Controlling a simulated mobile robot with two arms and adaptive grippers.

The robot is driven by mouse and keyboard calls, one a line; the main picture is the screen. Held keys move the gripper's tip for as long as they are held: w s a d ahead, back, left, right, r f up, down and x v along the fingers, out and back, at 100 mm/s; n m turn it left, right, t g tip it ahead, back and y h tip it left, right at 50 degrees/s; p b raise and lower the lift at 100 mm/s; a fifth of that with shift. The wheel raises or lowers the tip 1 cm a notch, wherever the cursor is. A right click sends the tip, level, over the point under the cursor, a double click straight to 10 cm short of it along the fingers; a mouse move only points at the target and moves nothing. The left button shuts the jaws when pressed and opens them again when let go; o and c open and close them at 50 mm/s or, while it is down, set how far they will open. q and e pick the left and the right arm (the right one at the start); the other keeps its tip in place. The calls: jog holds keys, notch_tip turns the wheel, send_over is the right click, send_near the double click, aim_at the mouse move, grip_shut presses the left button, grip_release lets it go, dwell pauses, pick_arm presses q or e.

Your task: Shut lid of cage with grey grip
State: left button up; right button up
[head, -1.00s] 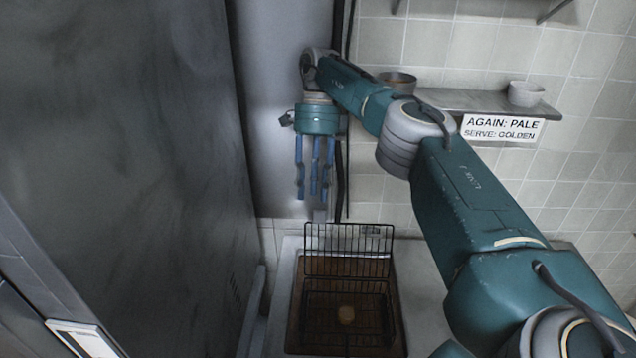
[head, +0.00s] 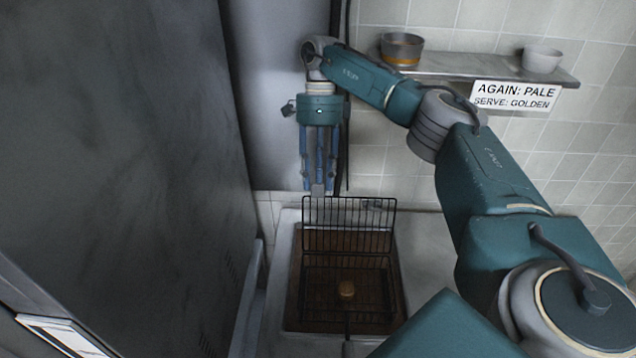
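A black wire cage (head: 385,290) sits in the basin below my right gripper. Its wire lid (head: 350,240) stands up at the back, open. A small grey grip (head: 318,189) sticks up from the lid's top edge at the left. My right gripper (head: 319,186) points down with its blue fingers apart, tips right at the grip. I cannot tell whether they touch it. My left gripper is out of view.
A large dark panel (head: 120,150) fills the left side. A shelf (head: 470,72) on the tiled wall holds a metal bowl (head: 402,48) and a white bowl (head: 542,59), with a sign (head: 515,96) below. My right arm crosses the right side.

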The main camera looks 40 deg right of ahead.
jog(key=shift+x, duration=0.95)
jog(key=shift+s, duration=0.1)
jog(key=shift+c, duration=0.2)
grip_shut()
jog(key=shift+a+r, duration=0.1)
